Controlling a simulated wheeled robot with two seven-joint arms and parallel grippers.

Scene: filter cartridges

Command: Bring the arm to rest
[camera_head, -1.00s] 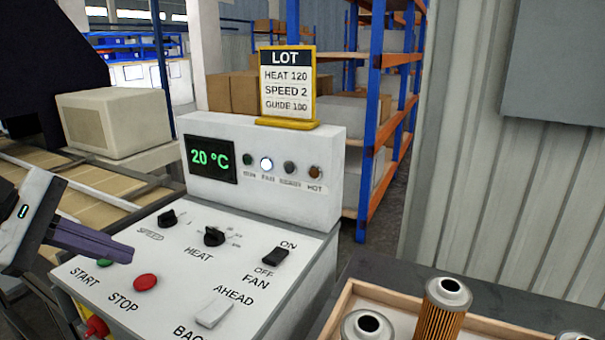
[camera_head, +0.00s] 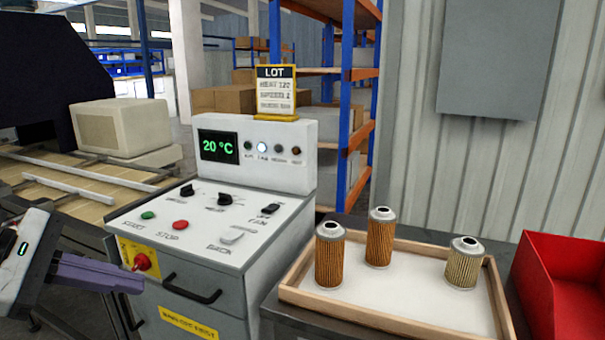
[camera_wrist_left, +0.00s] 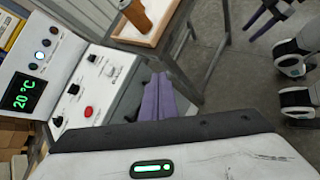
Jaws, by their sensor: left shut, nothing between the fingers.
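My left gripper (camera_head: 138,284) is in the lower left of the head view, with its purple fingers shut and empty. It is in front of the control cabinet (camera_head: 205,285), near the red knob on the yellow plate (camera_head: 142,261). In the left wrist view the shut fingers (camera_wrist_left: 163,80) point toward the cabinet's side. The cabinet's panel (camera_head: 210,225) carries a green START button, a red STOP button, dials and switches. Its display (camera_head: 218,146) reads 20 °C, and one lamp beside it glows white. My right gripper is not in the head view.
A wooden tray (camera_head: 400,325) on a dark table holds three filter cartridges (camera_head: 380,238). A red bin (camera_head: 570,280) stands at the right. A conveyor (camera_head: 70,185) with a beige box runs behind the cabinet at the left. A LOT sign (camera_head: 275,90) stands on the cabinet.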

